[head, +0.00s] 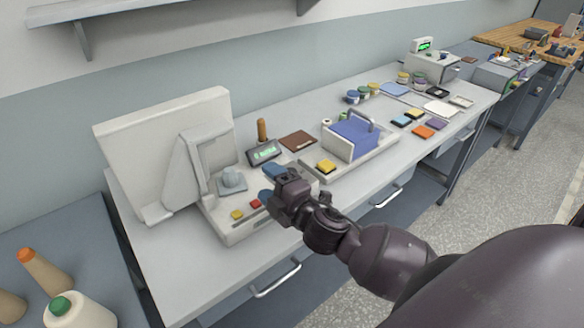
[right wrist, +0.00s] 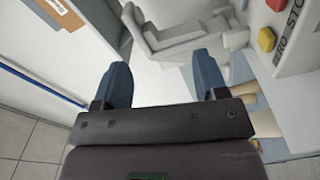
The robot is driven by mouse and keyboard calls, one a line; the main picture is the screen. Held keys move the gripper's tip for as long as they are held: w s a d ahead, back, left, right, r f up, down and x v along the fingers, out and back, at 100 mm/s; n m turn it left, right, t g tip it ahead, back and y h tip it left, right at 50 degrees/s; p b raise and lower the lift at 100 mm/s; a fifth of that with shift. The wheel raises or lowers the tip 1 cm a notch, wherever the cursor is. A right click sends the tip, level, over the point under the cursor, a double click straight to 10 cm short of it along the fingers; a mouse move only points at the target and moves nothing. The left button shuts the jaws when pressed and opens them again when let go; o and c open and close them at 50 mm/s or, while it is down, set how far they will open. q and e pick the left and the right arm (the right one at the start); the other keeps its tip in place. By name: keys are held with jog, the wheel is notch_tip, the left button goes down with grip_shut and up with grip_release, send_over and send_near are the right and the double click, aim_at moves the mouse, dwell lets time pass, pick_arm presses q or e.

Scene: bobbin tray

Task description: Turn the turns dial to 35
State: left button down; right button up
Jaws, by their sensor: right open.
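The pale winding machine (head: 245,229) stands at the near left of the bench. Its front has a yellow button (head: 237,215) and a red button (head: 255,203); these also show in the right wrist view as a yellow button (right wrist: 276,4) and a red button (right wrist: 266,39) beside lettering. My left gripper is out of view.
Bottles stand at the lower left.

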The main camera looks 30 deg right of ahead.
jog(key=w+a+r+n+g+y, duration=0.2)
jog(key=w+a+n+y, duration=0.2)
jog(key=n+y, duration=0.6)
jog(key=n+g+h, duration=0.9)
jog(key=n+g, duration=0.4)
jog(key=n, duration=0.6)
send_near(291, 171)
jog(key=p+x, duration=0.1)
jog(key=x, duration=0.8)
jog(key=shift+a+f, duration=0.1)
jog(key=shift+f, duration=0.05)
